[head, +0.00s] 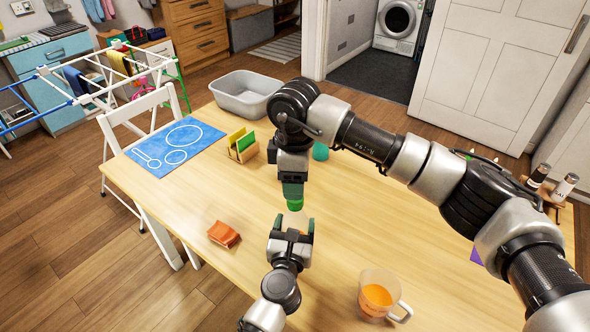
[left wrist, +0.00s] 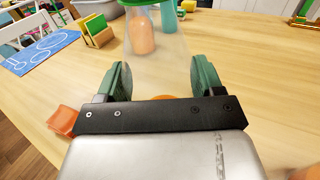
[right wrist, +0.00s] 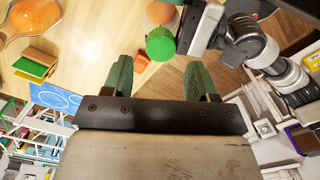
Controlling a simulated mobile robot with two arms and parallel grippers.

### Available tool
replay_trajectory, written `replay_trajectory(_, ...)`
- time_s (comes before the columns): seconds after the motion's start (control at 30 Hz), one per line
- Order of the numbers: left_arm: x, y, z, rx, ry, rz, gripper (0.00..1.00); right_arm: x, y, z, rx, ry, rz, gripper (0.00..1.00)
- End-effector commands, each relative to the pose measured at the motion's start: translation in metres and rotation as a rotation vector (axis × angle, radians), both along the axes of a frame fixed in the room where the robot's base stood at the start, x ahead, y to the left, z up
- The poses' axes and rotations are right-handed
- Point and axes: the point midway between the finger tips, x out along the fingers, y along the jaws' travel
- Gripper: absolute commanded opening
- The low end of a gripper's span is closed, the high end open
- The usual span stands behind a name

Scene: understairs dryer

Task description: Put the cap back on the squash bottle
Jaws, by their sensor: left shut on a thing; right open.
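The green cap (head: 295,204) is just below my right gripper (head: 293,188), at the mouth end of the squash bottle; I cannot tell if it is seated. It also shows in the right wrist view (right wrist: 160,44), beyond the open fingertips. My left gripper (head: 292,228) is shut on the bottle, whose pale orange part (head: 297,220) shows between the fingers. My right gripper is open.
A jug of orange drink (head: 377,298) stands at the front right. An orange block-like thing (head: 223,234) lies left of my left gripper. A holder with yellow and green pieces (head: 242,148), a blue mat (head: 165,155), a teal object (head: 320,151) and a grey basin (head: 243,95) are farther back.

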Motion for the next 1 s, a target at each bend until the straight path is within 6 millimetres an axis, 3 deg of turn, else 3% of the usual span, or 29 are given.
replay_trajectory(1.0, 0.000, 0.000, 0.000, 0.000, 0.001, 0.000, 0.01, 0.000, 0.000, 0.018, -0.006, -0.005, 2.401, 0.58)
